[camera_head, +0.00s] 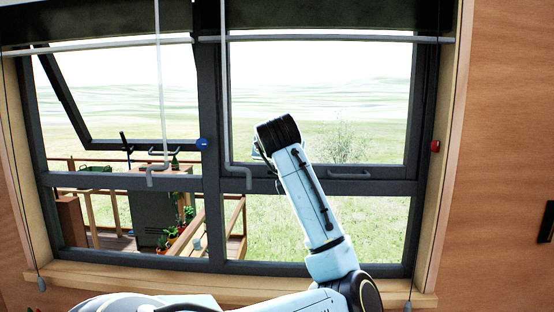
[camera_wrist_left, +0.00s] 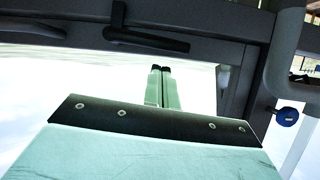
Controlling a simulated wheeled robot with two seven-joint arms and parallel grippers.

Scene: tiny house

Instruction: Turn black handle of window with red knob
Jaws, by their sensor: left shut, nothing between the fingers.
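The right window pane has a red knob (camera_head: 435,145) on its right frame. Its black handle (camera_head: 348,174) lies level along the lower bar of that pane. The handle also shows in the left wrist view (camera_wrist_left: 145,40), at the top, where the picture appears upside down. My left arm reaches up in front of the pane, left of the handle. In the head view its wrist hides most of the gripper. My left gripper (camera_wrist_left: 160,70) is shut and empty, its tips just below the handle in the left wrist view, with a visible gap. My right gripper is out of view.
The left window has a blue knob (camera_head: 201,143), also in the left wrist view (camera_wrist_left: 287,116), and its upper pane is tilted open. Grey rods (camera_head: 224,90) hang in front of the frame. A wooden sill (camera_head: 400,292) runs below. A deck with plants lies outside.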

